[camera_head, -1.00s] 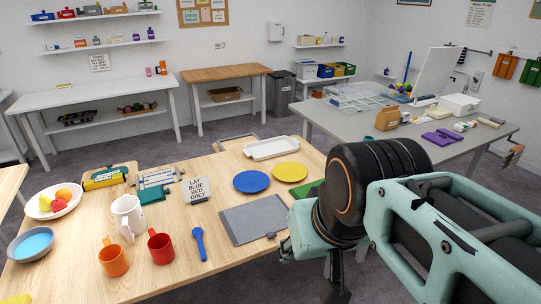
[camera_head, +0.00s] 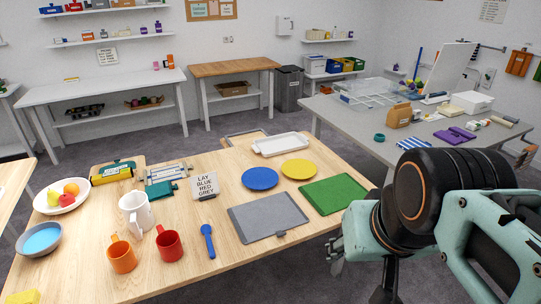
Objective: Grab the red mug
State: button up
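The red mug (camera_head: 169,245) stands upright on the wooden table (camera_head: 268,214), near its front edge. An orange mug (camera_head: 122,256) is just left of it, and a white pitcher-like mug (camera_head: 136,214) stands behind them. A blue spoon (camera_head: 208,240) lies to its right. My gripper (camera_head: 336,256) is at the right, off the table's right front edge, well apart from the red mug. Its fingers are small, dark and partly hidden by my arm, so I cannot tell whether they are open.
A small sign (camera_head: 204,186), blue plate (camera_head: 260,178) and yellow plate (camera_head: 298,169) are further back. A fruit plate (camera_head: 44,206) and blue-grey bowl (camera_head: 38,240) are at left.

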aim_at(168, 242)
jog(key=u, duration=1.3)
jog(key=i+j, duration=0.15)
jog(key=i, duration=0.2)
jog(key=i+j, duration=0.15)
jog(key=i, duration=0.2)
jog(key=i+j+u, duration=0.15)
jog(key=i+j, duration=0.15)
jog(key=l, duration=0.1)
jog(key=z, duration=0.05)
